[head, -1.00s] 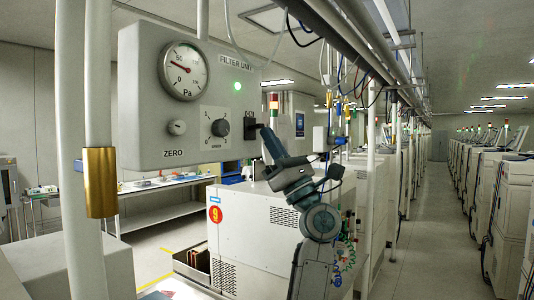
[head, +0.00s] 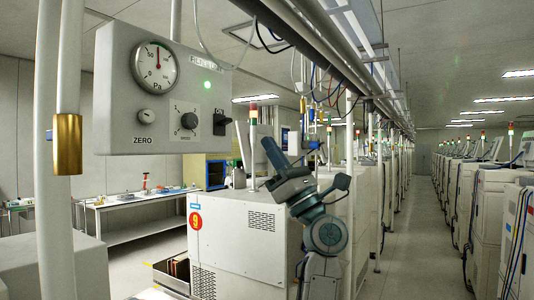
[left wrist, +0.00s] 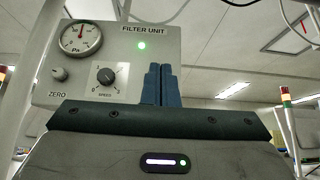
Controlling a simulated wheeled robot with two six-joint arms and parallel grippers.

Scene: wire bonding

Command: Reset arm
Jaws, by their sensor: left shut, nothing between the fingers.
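The grey filter unit box (head: 160,95) hangs at the upper left in the head view. Its round gauge (head: 150,66) has a red needle pointing nearly straight up. Its green lamp (head: 207,85) is lit, above a round dial (head: 188,121). A black switch (head: 221,122) sits at its right side. My left gripper (head: 268,146) is to the right of the switch, apart from it in the picture. In the left wrist view its blue-grey fingers (left wrist: 161,84) are together and empty, hiding the switch area. My right gripper is not in view.
White pipes (head: 52,190) stand at the left; one has a brass sleeve (head: 67,145). A white machine cabinet (head: 235,225) stands below and behind my arm. An aisle (head: 410,240) runs between machine rows at the right. A bench (head: 130,210) stands behind.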

